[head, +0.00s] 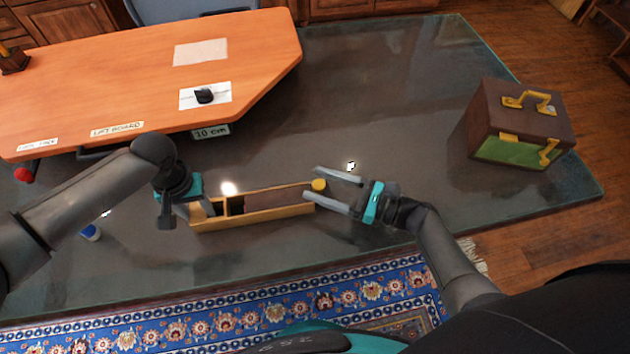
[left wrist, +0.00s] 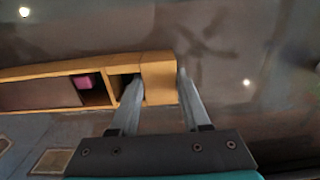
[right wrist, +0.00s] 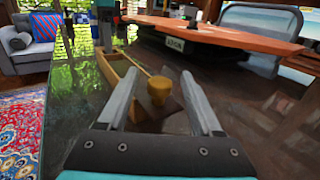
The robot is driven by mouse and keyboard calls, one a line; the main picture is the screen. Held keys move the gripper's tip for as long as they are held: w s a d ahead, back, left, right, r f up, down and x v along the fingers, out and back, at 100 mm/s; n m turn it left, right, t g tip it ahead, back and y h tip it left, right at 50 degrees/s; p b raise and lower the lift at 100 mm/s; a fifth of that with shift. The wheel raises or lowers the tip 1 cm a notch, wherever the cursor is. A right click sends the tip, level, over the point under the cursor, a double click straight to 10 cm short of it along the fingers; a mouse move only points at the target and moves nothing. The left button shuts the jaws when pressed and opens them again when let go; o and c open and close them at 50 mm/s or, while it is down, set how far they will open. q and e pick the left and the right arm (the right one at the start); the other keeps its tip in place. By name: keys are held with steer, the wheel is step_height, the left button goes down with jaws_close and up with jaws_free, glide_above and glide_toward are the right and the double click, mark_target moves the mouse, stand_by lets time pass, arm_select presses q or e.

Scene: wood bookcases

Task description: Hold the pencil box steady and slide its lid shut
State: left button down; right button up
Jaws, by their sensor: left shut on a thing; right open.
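The pencil box (head: 262,216) is a long, narrow wooden tray on the dark glass surface. Its dark brown lid (head: 278,198) covers the right part, and the left part is open. In the left wrist view the lid (left wrist: 40,94) shows beside an open section holding a pink block (left wrist: 84,81). A yellow round knob (head: 319,185) stands at the lid's right end. My left gripper (head: 185,215) is shut on the box's left end, one finger inside the end compartment. My right gripper (head: 325,186) is open, its fingers on either side of the knob (right wrist: 160,91).
An orange board (head: 130,80) with labels and a black mouse-like object (head: 205,96) lies behind the box. A brown case (head: 520,125) with yellow handles stands at the right. A blue-and-white item (head: 91,232) lies left. The glass between box and case is clear.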

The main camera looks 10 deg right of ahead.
steer(key=shift+w+a, duration=0.25)
steer(key=shift+a, duration=0.1)
jaws_close()
stand_by(0.4)
stand_by(0.9)
